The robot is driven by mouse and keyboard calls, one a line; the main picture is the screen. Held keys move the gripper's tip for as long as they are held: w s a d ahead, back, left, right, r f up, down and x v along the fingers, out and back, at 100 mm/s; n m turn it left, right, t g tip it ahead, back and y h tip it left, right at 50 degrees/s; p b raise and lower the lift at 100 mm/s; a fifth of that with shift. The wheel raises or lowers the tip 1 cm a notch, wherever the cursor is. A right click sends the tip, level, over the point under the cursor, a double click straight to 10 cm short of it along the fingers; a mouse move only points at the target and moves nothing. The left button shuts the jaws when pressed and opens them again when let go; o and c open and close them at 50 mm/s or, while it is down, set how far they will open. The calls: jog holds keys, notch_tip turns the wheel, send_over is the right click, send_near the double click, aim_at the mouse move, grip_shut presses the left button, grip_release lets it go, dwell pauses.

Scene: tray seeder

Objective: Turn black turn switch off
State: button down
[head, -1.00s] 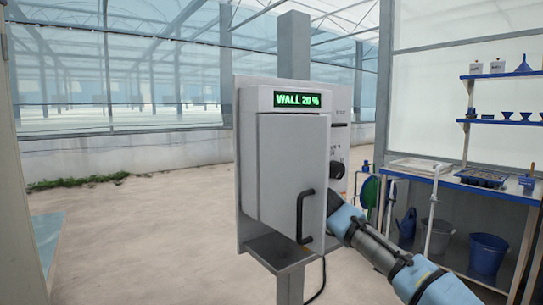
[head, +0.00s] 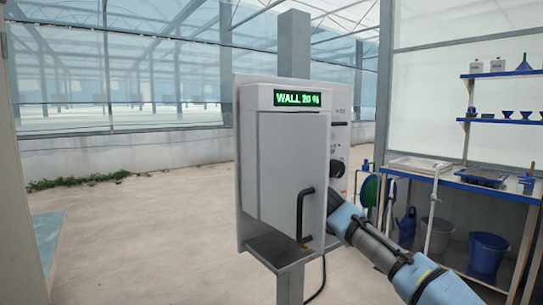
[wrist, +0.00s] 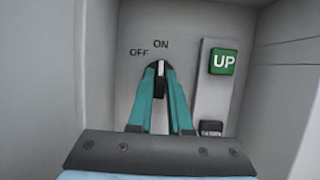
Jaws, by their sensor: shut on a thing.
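The black turn switch (wrist: 158,76) is on a grey panel in the wrist view, under the printed words OFF and ON. Its white pointer line stands almost upright, toward ON. My gripper (wrist: 161,95) has its two teal fingers around the switch, one on each side, and is shut on it. In the head view my gripper and the switch are hidden behind the grey control box (head: 285,170); only my arm shows at its right.
A green UP button (wrist: 223,62) and a dark button (wrist: 211,129) sit right of the switch. Side walls enclose the panel. The box has a black door handle (head: 302,215) and a lit display reading WALL 20 % (head: 297,99). A shelf with tools stands at right.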

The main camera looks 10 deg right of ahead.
jog(key=shift+n, duration=0.4)
jog(key=n+g+y+b, duration=0.1)
jog(key=n+g, duration=0.1)
jog(key=n, duration=0.3)
jog(key=n+g+y+b, duration=0.1)
jog(key=n+g+y, duration=0.1)
jog(key=n, duration=0.3)
jog(key=n+g+y+b, duration=0.1)
jog(key=n+g, duration=0.1)
jog(key=n, duration=0.3)
jog(key=shift+d, duration=0.15)
jog(key=shift+r+n, duration=0.1)
jog(key=shift+n, duration=0.2)
jog(key=c, duration=0.8)
grip_release()
jog(key=shift+c, duration=0.2)
jog(key=shift+d, duration=0.1)
jog(key=b+v, duration=0.2)
jog(key=v, duration=0.8)
jog(key=shift+s+d+f, duration=0.15)
jog(key=shift+d+f, duration=0.05)
jog(key=shift+d, duration=0.05)
